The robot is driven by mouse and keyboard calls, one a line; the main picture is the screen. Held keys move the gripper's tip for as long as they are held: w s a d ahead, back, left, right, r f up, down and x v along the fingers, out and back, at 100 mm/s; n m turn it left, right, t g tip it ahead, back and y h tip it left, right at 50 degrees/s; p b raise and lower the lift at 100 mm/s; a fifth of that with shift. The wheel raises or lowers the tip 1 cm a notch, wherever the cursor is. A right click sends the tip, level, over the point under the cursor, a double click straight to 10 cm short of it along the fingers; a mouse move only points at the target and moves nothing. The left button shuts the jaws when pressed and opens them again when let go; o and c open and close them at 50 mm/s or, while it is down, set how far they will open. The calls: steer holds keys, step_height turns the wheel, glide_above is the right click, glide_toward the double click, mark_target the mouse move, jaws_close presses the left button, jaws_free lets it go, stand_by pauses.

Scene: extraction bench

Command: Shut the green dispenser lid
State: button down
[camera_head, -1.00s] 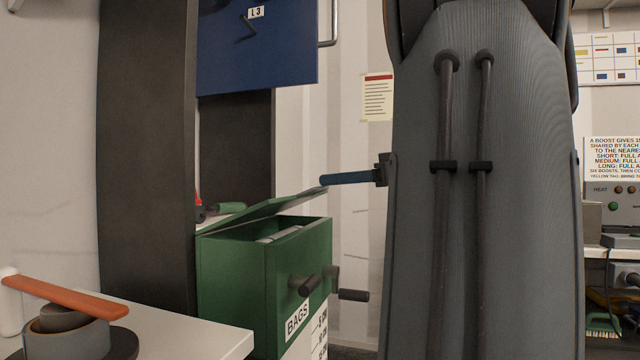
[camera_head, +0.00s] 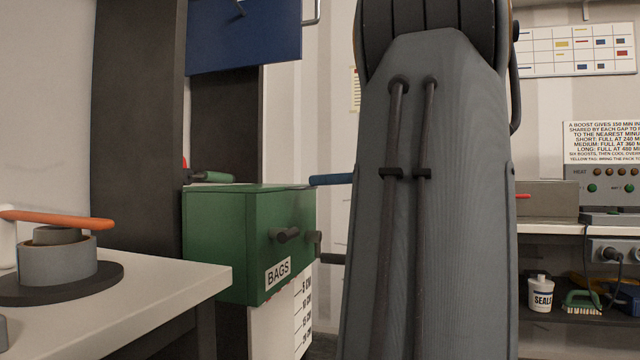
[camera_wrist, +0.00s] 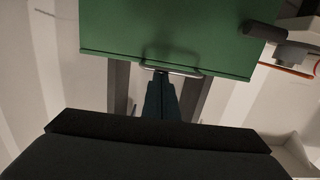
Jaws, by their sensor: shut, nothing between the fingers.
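The green dispenser (camera_head: 228,240) marked BAGS stands left of centre in the head view. Its lid (camera_head: 246,188) lies flat on top, with no gap showing along the visible edge. In the wrist view the green lid (camera_wrist: 165,35) fills the top of the picture, with a thin metal handle (camera_wrist: 170,71) at its near edge. My gripper (camera_wrist: 160,76) is shut and empty, its tips at or very close to that handle; I cannot tell whether they touch. In the head view my arm hides most of the gripper.
A white bench (camera_head: 165,290) with a grey roll and an orange bar (camera_head: 75,222) stands at front left. A dark post rises behind the dispenser, and a blue panel (camera_head: 245,35) hangs above it. A shelf with a SEALS tub (camera_head: 540,295) is at right.

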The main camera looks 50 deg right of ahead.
steer(key=shift+s+d+f+m, duration=0.1)
steer(key=shift+f+m, duration=0.05)
steer(key=shift+f, duration=0.55)
steer(key=shift+s+d+f+m, duration=0.1)
steer(key=shift+f+m, duration=0.05)
steer(key=shift+f, duration=0.5)
step_height(320, 180, up, 7)
steer(key=p, duration=0.1)
steer(key=s+d+f+p, duration=0.1)
steer(key=s+d+f, duration=0.2)
steer(key=s+f, duration=0.2)
steer(key=s, duration=0.3)
steer(key=shift+s+d+f, duration=0.15)
steer(key=shift+d+f, duration=0.05)
steer(key=shift+f, duration=0.05)
